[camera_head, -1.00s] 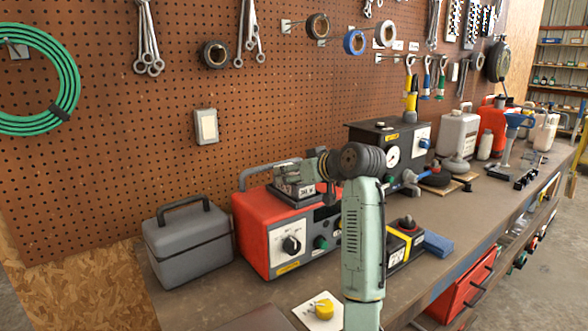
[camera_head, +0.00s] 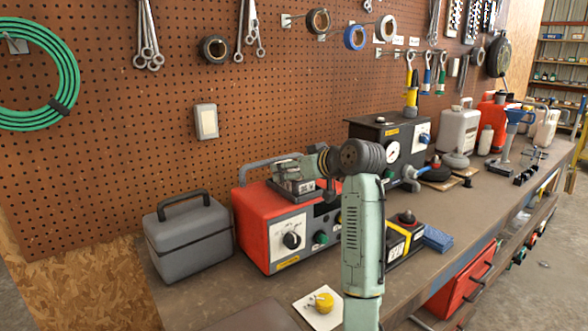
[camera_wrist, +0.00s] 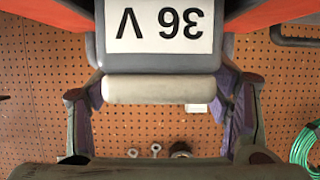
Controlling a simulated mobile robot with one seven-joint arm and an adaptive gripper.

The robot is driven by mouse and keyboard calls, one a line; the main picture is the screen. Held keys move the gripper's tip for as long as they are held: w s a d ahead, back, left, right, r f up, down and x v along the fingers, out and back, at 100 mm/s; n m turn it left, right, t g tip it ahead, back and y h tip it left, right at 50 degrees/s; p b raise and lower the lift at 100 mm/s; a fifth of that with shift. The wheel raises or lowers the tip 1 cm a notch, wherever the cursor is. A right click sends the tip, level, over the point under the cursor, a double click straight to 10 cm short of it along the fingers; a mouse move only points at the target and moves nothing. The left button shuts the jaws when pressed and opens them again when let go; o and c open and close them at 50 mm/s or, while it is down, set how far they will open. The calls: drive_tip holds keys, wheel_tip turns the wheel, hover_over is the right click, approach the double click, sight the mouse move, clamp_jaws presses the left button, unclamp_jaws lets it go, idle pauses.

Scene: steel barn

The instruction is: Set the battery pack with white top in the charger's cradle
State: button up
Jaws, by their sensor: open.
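The red charger (camera_head: 262,236) stands on the bench, with a dial and a green button on its front. The battery pack (camera_head: 304,188) sits on top of it, where the cradle is; how deep it sits cannot be seen. In the wrist view the grey pack shows an upside-down "36 V" label (camera_wrist: 160,28) and a pale, rounded top (camera_wrist: 163,89). My gripper (camera_head: 292,170) is at the pack's upper end. Its fingers (camera_wrist: 163,106) are open, one on each side of the pale top, with narrow gaps. My arm hides part of the charger's right side.
A grey case (camera_head: 187,240) stands left of the charger. A black unit with a gauge (camera_head: 375,132) stands behind my arm. A black and yellow item (camera_head: 404,238) and a blue block (camera_head: 438,237) lie to the right. A yellow knob on a card (camera_head: 323,302) is in front.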

drive_tip(key=shift+r, duration=0.25)
drive_tip(key=b+v, duration=0.4)
drive_tip(key=v, duration=0.8)
drive_tip(key=shift+f, duration=0.2)
